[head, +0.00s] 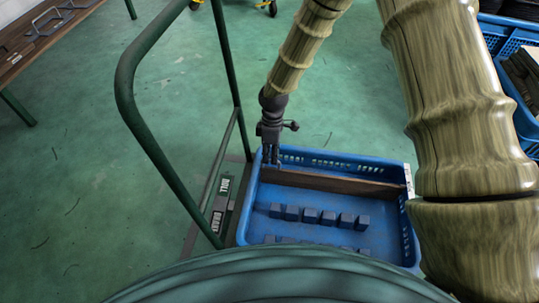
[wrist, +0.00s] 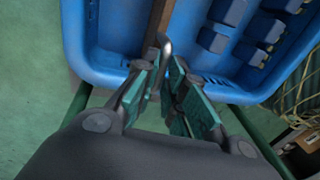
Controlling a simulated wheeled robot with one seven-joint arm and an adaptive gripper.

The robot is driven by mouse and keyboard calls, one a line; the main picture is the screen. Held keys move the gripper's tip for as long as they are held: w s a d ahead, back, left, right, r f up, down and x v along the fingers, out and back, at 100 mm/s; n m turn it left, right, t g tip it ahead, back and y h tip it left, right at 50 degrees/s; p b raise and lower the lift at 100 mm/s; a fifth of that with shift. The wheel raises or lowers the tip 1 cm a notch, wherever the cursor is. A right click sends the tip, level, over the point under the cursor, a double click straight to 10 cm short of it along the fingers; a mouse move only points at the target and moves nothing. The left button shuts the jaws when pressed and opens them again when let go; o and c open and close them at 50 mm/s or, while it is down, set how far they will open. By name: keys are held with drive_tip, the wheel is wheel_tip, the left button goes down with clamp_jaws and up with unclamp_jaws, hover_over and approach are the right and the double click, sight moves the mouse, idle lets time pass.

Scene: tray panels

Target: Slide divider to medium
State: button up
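The brown wooden divider (head: 335,183) stands across the blue tray (head: 251,208), near its far wall. In the wrist view the divider (wrist: 158,22) runs up from the tray's near wall, with a grey metal loop (wrist: 166,46) at its near end. My gripper (head: 271,162) is pointed down over the left end of the divider. In the wrist view its teal finger pads (wrist: 167,66) stand a little apart on either side of the loop's lower end. I cannot tell whether either pad touches it. The fingers look partly open.
Several blue blocks (head: 309,215) line the tray floor in rows on the near side of the divider. A green rail (head: 160,150) and small labels (head: 224,187) are left of the tray. Blue crates (head: 515,42) stand at right and a wooden bench (head: 45,50) at far left.

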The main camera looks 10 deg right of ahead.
drive_tip(key=shift+o, duration=1.4)
wheel_tip(320, 180, up, 12)
drive_tip(key=w, duration=0.2)
drive_tip(key=shift+d, duration=0.4)
drive_tip(key=shift+f, duration=0.1)
